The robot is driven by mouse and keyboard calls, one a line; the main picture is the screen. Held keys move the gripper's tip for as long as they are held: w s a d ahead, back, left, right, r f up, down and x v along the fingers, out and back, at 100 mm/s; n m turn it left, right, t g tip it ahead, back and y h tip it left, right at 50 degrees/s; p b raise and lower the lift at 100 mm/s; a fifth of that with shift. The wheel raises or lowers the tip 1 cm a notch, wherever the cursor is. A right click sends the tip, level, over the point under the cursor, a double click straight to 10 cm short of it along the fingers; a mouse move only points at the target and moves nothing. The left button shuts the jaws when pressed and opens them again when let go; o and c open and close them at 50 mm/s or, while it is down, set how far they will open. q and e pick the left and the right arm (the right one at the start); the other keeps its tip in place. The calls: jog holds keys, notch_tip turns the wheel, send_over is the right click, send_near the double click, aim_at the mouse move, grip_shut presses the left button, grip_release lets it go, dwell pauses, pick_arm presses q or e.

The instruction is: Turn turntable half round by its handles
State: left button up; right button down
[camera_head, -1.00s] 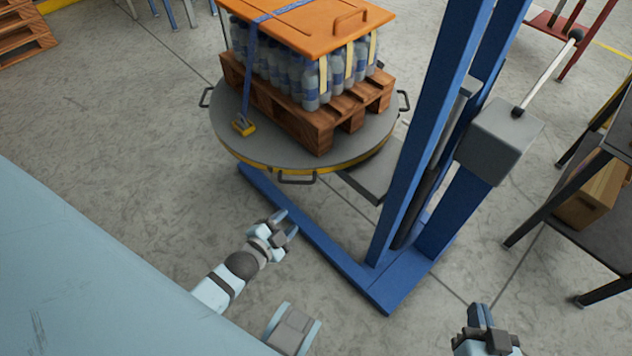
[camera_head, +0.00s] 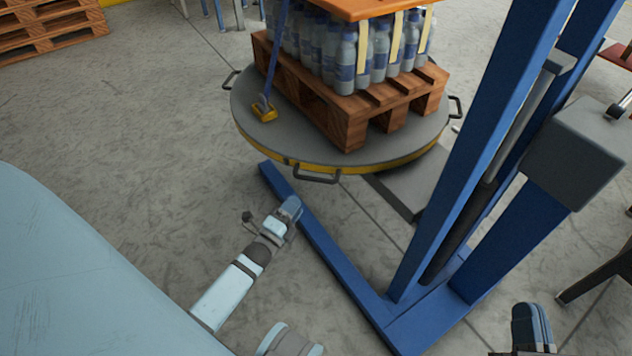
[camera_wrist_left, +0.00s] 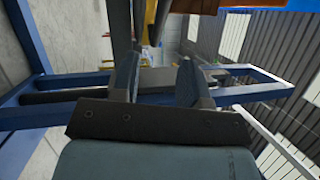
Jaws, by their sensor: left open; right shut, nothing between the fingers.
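The round grey turntable (camera_head: 232,112) with a yellow rim carries a wooden pallet (camera_head: 352,127) of wrapped bottles (camera_head: 346,62) under an orange top board (camera_head: 365,8). Dark handles stick out from its rim: a near handle (camera_head: 317,176), a left handle (camera_head: 230,79) and a right handle (camera_head: 456,107). My left gripper (camera_head: 292,210) is open and empty, below and in front of the near handle and apart from it. In the left wrist view the two fingers of my left gripper (camera_wrist_left: 160,80) stand apart. My right gripper (camera_head: 532,322) is shut and empty at the bottom right, far from the turntable.
A blue mast (camera_head: 470,150) with a grey box (camera_head: 578,150) stands right of the turntable. Its blue floor legs (camera_head: 335,260) run past my left gripper. Wooden pallets (camera_head: 45,28) are stacked at the far left. The floor left of the turntable is clear.

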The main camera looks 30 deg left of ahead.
aim_at(315, 179)
pick_arm(q)
jog(key=w, duration=0.3)
jog(key=w+r+b, duration=0.1)
jog(key=w, duration=0.3)
jog(key=w+b, duration=0.1)
jog(key=w, duration=0.2)
jog(key=shift+w+r, duration=0.15)
jog(key=shift+r, duration=0.2)
pick_arm(e)
jog(key=shift+a+f, duration=0.3)
jog(key=shift+f, duration=0.65)
pick_arm(q)
grip_shut()
pick_arm(e)
jog(key=shift+w+r, duration=0.1)
